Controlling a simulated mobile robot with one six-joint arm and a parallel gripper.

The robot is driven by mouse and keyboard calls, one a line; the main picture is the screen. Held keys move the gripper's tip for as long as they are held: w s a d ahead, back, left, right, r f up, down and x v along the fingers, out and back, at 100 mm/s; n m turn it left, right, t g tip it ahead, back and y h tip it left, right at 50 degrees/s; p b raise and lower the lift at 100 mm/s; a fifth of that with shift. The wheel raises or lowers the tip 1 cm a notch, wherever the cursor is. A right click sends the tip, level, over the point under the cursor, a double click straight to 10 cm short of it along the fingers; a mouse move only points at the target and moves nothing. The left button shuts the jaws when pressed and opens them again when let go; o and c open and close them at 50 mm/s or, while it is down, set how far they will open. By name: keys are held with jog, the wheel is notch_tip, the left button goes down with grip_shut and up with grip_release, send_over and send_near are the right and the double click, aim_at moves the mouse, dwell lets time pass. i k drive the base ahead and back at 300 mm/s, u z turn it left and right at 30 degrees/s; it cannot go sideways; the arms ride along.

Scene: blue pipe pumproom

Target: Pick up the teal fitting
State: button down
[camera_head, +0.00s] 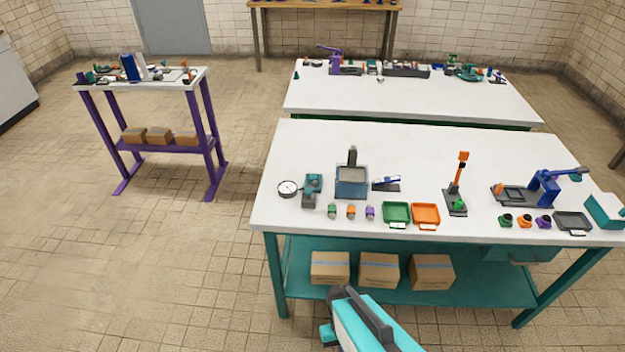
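No fitting is plainly teal at this size. A small dark green to teal fitting (506,221) stands at the right front of the near white table (420,155), left of an orange one (525,221) and a purple one (543,222). Another small green piece (332,211) stands at the left front, beside an orange piece (351,211) and a purple piece (370,213). I cannot tell which one is the teal fitting. Part of my own teal and dark arm shows at the bottom centre, below the table's front edge. My gripper's fingertips do not show.
Green (396,222) and orange (425,222) trays lie at the front. A grey tray (572,223) and teal bin (606,211) are at right. A blue box (351,190), orange-armed stand (455,200) and blue press (545,188) stand behind. Floor at left is clear.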

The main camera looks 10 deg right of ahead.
aim_at(312, 177)
jog(key=u, duration=0.15)
jog(key=k, duration=0.8)
jog(key=u, duration=0.6)
jog(key=k, duration=0.6)
jog(key=u, duration=0.9)
jog(key=i, duration=2.55)
jog(key=z, duration=0.5)
